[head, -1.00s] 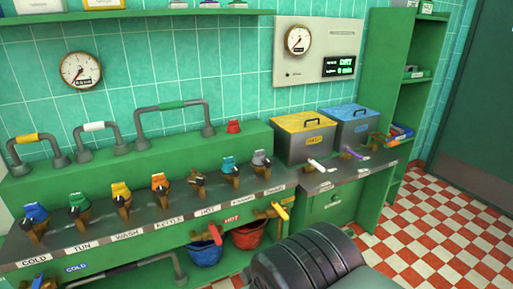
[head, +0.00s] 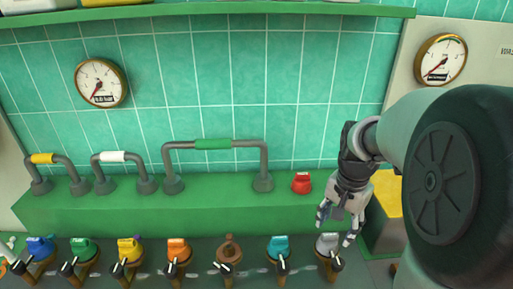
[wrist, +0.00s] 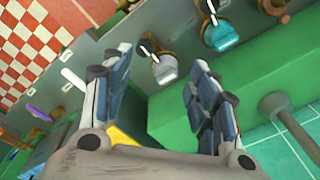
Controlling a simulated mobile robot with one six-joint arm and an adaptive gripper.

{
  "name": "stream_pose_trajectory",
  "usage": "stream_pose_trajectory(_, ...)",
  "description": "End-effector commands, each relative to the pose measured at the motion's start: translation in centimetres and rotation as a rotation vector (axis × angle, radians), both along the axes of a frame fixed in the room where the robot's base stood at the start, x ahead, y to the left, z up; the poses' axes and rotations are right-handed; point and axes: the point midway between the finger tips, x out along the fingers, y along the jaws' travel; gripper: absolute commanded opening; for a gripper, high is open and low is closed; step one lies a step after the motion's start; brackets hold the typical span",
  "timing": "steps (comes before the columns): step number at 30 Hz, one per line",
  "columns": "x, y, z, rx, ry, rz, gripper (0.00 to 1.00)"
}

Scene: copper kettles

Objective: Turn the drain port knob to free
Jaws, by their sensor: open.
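A row of coloured valve knobs on brass ports runs along the panel's front in the head view. The grey knob (head: 328,243) is at its right end, with a dark pointer at its front; it also shows in the wrist view (wrist: 165,70). No port label is legible now, so I cannot confirm which one is the drain port. My gripper (head: 336,226) is open and empty, pointing down just above the grey knob. In the wrist view the grey knob lies between and beyond the fingertips (wrist: 157,60), seemingly untouched.
The teal knob (head: 279,247) is the grey one's left neighbour; the brown knob (head: 229,248) is farther left. A red knob (head: 301,183) sits on the green ledge behind. A pipe with a green sleeve (head: 213,144) rises there. A yellow-lidded box (head: 388,195) stands to the right.

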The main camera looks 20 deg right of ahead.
Motion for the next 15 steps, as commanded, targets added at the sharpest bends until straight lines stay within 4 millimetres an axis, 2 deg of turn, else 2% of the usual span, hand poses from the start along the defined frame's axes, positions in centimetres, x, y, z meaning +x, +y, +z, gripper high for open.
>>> stream_pose_trajectory(1,0.3,-1.7,-0.7,0.016,0.024,-0.069,0.54)
stream_pose_trajectory(3,0.6,-3.4,-1.7,0.028,0.042,-0.146,0.54)
stream_pose_trajectory(6,0.8,-5.1,-2.8,0.039,0.059,-0.220,0.54)
stream_pose_trajectory(11,0.8,-5.9,-4.2,0.047,0.070,-0.261,0.54)
stream_pose_trajectory(15,0.8,-5.9,-6.3,0.047,0.072,-0.260,0.54)
